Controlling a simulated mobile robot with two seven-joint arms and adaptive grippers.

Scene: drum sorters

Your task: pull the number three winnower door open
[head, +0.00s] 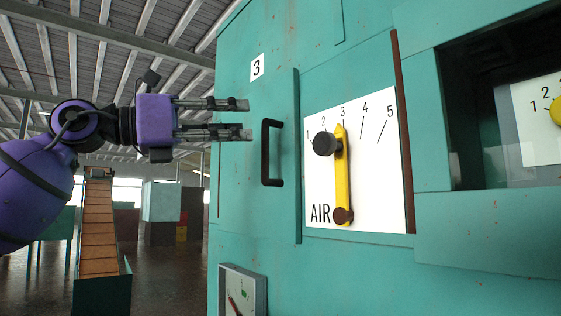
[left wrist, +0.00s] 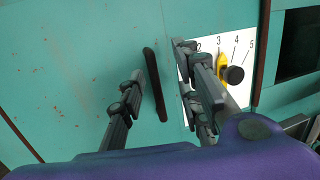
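The teal winnower door (head: 245,190) bears a white number 3 label (head: 257,67) and looks shut. In the left wrist view the handle (left wrist: 154,84) shows between the spread fingers of the left gripper (left wrist: 158,72). I see no contact; whether the fingers reach the handle's depth cannot be told. My right gripper is in neither view.
Right of the door is a white AIR dial plate (head: 375,200) with a yellow lever (head: 342,180) and a black knob (head: 325,144). A gauge (head: 240,290) sits below the door. A dark recess lies at far right. A slatted conveyor (head: 98,225) stands behind at left.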

